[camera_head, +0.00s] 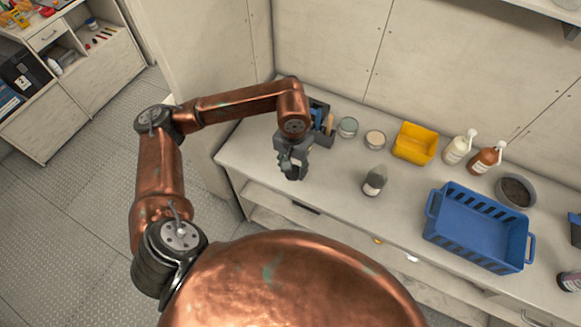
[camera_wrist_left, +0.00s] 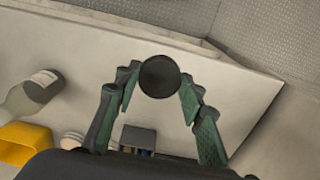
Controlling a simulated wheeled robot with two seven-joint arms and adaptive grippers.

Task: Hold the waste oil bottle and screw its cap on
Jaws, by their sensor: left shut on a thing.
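The waste oil bottle appears to be the one (camera_head: 375,181) standing on the bench, with a greyish upper part, a darker lower part and a pale label. It also shows at the left of the left wrist view (camera_wrist_left: 20,104). My left gripper (camera_head: 293,172) is above the bench, to the left of the bottle and apart from it. In the left wrist view its fingers are shut on a dark round cap (camera_wrist_left: 159,76), held at the fingertips. The cap is hard to make out in the head view. My right gripper is not in view.
Behind the bottle are a yellow bin (camera_head: 415,144), two round tins (camera_head: 375,139) and a dark caddy (camera_head: 319,112). A blue basket (camera_head: 480,228), pump bottles (camera_head: 486,159) and a grey bowl (camera_head: 515,192) stand to the right. The bench around the bottle is clear.

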